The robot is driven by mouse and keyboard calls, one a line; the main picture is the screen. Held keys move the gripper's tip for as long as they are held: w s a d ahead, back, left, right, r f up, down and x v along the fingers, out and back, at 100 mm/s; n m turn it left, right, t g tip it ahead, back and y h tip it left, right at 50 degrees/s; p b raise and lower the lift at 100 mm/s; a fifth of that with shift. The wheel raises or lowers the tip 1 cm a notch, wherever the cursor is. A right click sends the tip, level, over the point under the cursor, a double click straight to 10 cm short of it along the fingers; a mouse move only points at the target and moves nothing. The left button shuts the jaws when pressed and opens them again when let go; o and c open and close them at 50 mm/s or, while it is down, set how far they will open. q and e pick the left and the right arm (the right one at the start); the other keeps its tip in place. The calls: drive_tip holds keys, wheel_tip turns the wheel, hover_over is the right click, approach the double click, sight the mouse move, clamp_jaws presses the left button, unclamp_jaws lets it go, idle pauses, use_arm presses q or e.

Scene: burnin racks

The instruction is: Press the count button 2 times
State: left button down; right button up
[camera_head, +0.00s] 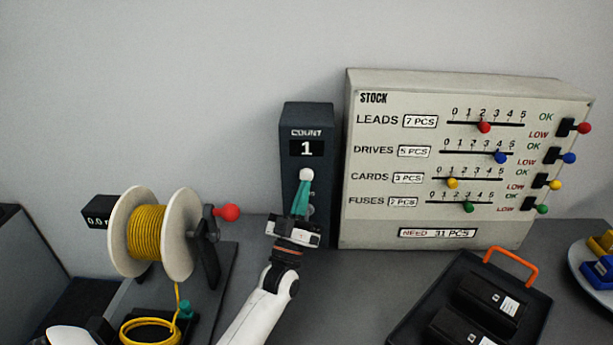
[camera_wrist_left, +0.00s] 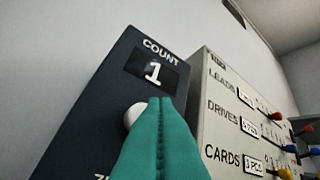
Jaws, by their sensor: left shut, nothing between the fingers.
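The dark count box (camera_head: 308,120) stands upright against the wall, and its display (camera_head: 307,149) reads 1. A round white count button (camera_head: 306,174) sits below the display. My left gripper (camera_head: 303,190) is shut and empty, with its green fingertips just at the button's lower edge. In the left wrist view the count box (camera_wrist_left: 95,115) also shows 1 on its display (camera_wrist_left: 153,72). There the white button (camera_wrist_left: 132,114) is partly hidden behind the green fingers (camera_wrist_left: 160,105); I cannot tell whether they touch it. My right gripper is not in view.
A stock panel (camera_head: 400,220) with coloured sliders and levers stands right of the count box. A spool of yellow cord (camera_head: 150,232) with a red crank knob (camera_head: 228,212) is at left. A black tray (camera_head: 535,300) with an orange handle sits at front right.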

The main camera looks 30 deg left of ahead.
use_arm(q)
drive_tip(key=shift+s+d+p, duration=0.35)
drive_tip(key=shift+s+d, duration=0.25)
drive_tip(key=shift+s, duration=0.4)
drive_tip(key=shift+s+d+p, duration=0.35)
drive_tip(key=shift+s+d, duration=0.25)
drive_tip(key=shift+s, duration=0.35)
idle(1.0)
drive_tip(key=s+m+g+h+p, duration=0.1)
drive_tip(key=m+h+p, duration=0.1)
drive_tip(key=m, duration=0.1)
drive_tip(key=s+d+m+h+p, duration=0.1)
drive_tip(key=m+h+p, duration=0.1)
drive_tip(key=m+h, duration=0.1)
drive_tip(key=s+m+g+h+p, duration=0.1)
drive_tip(key=m+h+p, duration=0.1)
drive_tip(key=m+h, duration=0.1)
drive_tip(key=shift+s+d+r+m+g, duration=0.25)
drive_tip(key=shift+s+d+m+g, duration=0.05)
drive_tip(key=shift+m, duration=0.5)
drive_tip(key=w+a+b, duration=0.4)
drive_tip(key=w, duration=0.3)
drive_tip(key=shift+w+a, duration=0.3)
drive_tip(key=shift+a, duration=0.05)
